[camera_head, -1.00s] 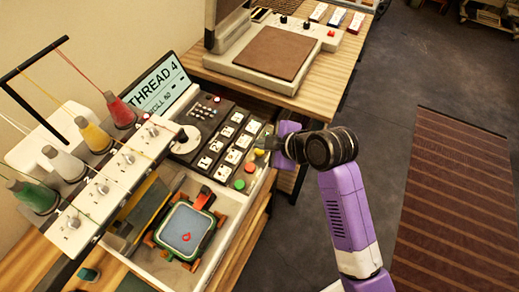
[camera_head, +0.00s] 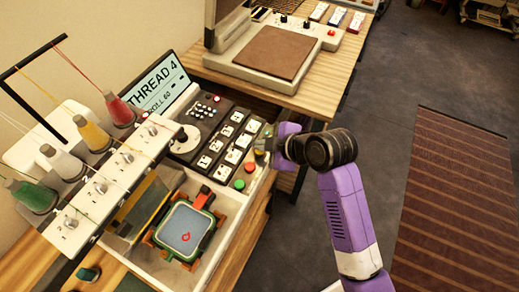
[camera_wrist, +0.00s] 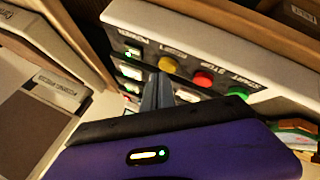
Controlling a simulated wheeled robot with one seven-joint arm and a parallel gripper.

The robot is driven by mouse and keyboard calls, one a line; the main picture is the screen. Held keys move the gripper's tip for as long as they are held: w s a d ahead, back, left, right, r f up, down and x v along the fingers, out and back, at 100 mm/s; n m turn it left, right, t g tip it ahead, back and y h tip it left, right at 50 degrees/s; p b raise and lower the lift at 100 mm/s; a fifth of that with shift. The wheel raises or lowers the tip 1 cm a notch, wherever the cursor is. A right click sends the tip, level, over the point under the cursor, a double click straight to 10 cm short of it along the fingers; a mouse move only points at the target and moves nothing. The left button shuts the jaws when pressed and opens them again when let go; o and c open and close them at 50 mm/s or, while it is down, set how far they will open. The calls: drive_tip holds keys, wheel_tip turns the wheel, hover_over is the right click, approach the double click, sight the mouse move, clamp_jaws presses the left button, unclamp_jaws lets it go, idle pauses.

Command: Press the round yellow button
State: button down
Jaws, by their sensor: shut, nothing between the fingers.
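The round yellow button (camera_wrist: 168,64) shows in the wrist view on the dark control panel, in a row with a red button (camera_wrist: 203,78) and a green button (camera_wrist: 237,93). My gripper (camera_wrist: 157,80) is shut and empty. Its fingertips appear just below and left of the yellow button in the wrist view; I cannot tell if they touch it. In the head view my gripper (camera_head: 263,146) is over the right edge of the panel (camera_head: 208,114), and the yellow button is hidden there. The red button (camera_head: 249,167) and green button (camera_head: 239,184) show just below it.
Thread cones (camera_head: 61,163) stand on the white machine head at left. A screen (camera_head: 162,88) is behind the panel. An embroidery hoop (camera_head: 185,230) lies in the tray in front. A flat press (camera_head: 279,52) stands behind.

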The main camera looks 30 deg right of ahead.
drive_tip(key=shift+f, duration=0.4)
idle(0.6)
drive_tip(key=shift+r, duration=0.15)
drive_tip(key=shift+r+p, duration=0.55)
drive_tip(key=shift+r, duration=0.15)
wheel_tip(320, 180, up, 5)
drive_tip(key=p, duration=0.4)
drive_tip(key=shift+r, duration=0.1)
idle(1.1)
